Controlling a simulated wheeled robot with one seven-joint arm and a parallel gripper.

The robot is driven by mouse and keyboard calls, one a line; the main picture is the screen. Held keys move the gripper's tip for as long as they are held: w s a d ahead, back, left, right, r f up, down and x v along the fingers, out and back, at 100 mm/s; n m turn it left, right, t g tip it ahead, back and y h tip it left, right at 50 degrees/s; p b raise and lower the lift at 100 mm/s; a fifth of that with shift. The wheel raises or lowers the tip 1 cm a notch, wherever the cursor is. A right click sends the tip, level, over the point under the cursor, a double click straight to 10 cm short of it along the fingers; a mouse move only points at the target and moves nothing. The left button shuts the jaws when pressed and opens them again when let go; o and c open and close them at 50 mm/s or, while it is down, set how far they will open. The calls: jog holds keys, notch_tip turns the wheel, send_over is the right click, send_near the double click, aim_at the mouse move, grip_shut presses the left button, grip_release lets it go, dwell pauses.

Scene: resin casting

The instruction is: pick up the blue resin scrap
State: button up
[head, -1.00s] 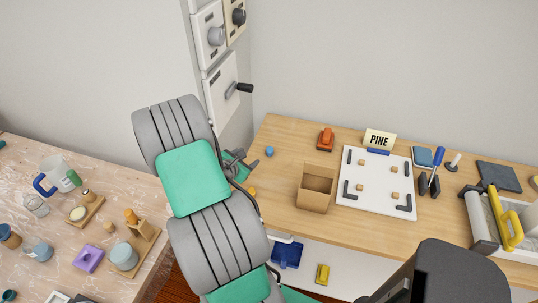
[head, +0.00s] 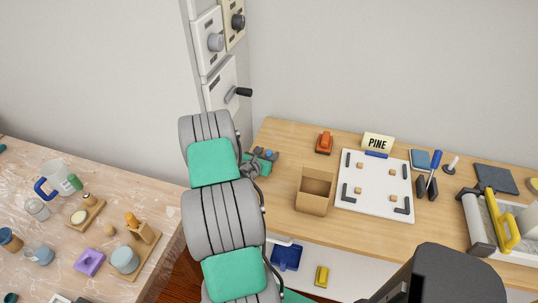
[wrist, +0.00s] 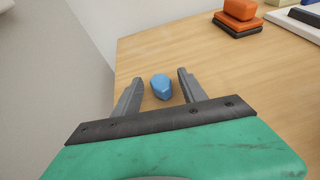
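The blue resin scrap (wrist: 161,87) is a small faceted lump on the wooden bench, near its left end. In the head view the scrap (head: 269,155) shows just beyond my gripper (head: 268,158). In the wrist view my gripper (wrist: 160,86) is open, with one finger on each side of the scrap and a gap to both. The scrap sits between the fingertips and still appears to rest on the bench. I cannot tell the exact height of the fingers above the wood.
An orange block on a dark base (head: 324,143) stands to the right. An open cardboard box (head: 314,192) sits nearer the front edge. A white board (head: 372,205) with small wooden blocks lies right of it. A wall panel with a lever (head: 222,85) rises behind the bench's left end.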

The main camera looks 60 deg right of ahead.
grip_shut()
dwell(0.3)
